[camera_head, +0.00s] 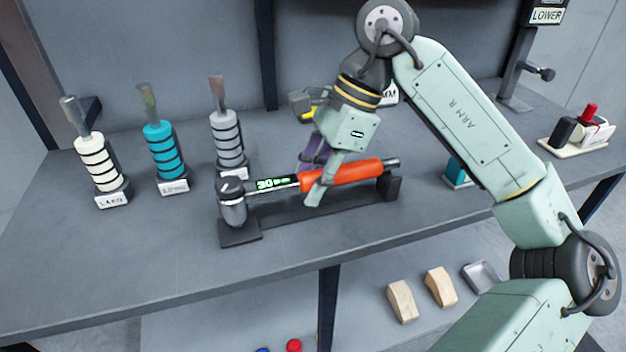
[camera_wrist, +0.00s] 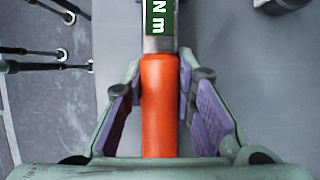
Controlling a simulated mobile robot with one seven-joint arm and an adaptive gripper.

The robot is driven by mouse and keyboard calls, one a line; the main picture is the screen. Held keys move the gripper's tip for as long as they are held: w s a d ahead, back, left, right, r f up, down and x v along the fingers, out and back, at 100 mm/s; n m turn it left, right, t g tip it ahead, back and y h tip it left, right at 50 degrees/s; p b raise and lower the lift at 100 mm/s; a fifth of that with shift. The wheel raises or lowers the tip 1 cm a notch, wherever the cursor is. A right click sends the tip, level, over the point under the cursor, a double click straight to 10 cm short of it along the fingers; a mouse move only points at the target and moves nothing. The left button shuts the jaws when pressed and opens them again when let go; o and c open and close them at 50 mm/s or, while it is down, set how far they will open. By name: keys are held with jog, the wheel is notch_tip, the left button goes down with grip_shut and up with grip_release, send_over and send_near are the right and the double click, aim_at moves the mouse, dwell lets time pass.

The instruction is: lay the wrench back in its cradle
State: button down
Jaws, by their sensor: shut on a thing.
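The wrench (camera_head: 345,173) has an orange handle, a lit green display and a dark ratchet head at its left end. In the wrist view its orange handle (camera_wrist: 160,105) runs straight up between purple finger pads. My gripper (camera_head: 314,178) is shut on the handle near the display, coming from above. The dark cradle (camera_head: 240,236) lies directly under the wrench, with a base plate at left and an end block (camera_head: 389,188) at right. The wrench is lined up lengthwise with it. I cannot tell whether it fully rests on the supports.
White (camera_head: 98,165), teal (camera_head: 165,150) and grey (camera_head: 229,140) ringed tools stand in labelled holders at left. A white tray (camera_head: 575,135) with small items is at far right. Wooden blocks (camera_head: 402,302) lie on the lower shelf. The front bench strip is clear.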

jog(key=shift+f+b, duration=1.2)
jog(key=shift+b, duration=0.15)
dwell(0.4)
jog(key=c, duration=1.2)
grip_release()
jog(key=shift+c, duration=0.2)
jog(key=v, duration=1.2)
jog(key=shift+r, duration=0.1)
jog(key=shift+s, duration=0.1)
